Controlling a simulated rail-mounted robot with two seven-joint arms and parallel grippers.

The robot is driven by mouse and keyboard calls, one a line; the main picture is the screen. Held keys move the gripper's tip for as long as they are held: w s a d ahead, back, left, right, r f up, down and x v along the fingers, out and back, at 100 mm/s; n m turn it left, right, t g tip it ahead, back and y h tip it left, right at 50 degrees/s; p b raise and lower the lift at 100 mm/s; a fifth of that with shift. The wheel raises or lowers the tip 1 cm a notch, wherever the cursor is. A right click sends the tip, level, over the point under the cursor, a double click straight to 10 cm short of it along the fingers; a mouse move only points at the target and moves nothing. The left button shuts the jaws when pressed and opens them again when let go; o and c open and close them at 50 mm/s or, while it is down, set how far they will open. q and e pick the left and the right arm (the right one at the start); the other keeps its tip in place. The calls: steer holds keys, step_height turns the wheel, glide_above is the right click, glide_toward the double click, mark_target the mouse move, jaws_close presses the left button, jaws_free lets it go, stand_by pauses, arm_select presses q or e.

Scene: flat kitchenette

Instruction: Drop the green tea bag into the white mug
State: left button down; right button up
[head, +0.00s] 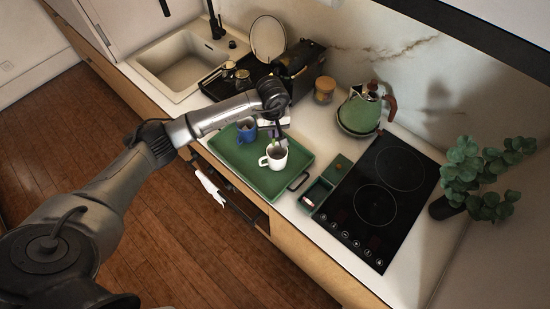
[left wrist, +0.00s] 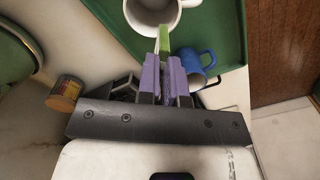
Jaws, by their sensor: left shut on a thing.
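The white mug (head: 277,161) stands upright on the green tray (head: 233,159), and its rim and inside show at the top of the left wrist view (left wrist: 136,19). My left gripper (head: 277,139) is shut on the green tea bag (left wrist: 164,38), held between its purple fingertips (left wrist: 163,62). In the left wrist view the bag's green end overlaps the mug's near rim; I cannot tell its height above the mug. In the head view the bag is small, partly hidden by the gripper. My right gripper is in neither view.
A blue mug (head: 244,136) stands close beside the white mug on the tray. A green box (head: 317,192) lies right of the tray, before the black hob (head: 383,200). A green kettle (head: 360,112) and wooden-lidded jar (head: 324,90) stand behind. The sink (head: 190,62) is at the far left.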

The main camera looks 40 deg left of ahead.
arm_select(q)
steer(key=shift+f, duration=0.6)
steer(key=c, duration=1.2)
jaws_free()
steer(key=shift+r, duration=0.15)
step_height(320, 180, up, 14)
steer(key=b, duration=0.2)
steer(key=shift+f+b, duration=0.2)
steer(key=shift+b, duration=0.1)
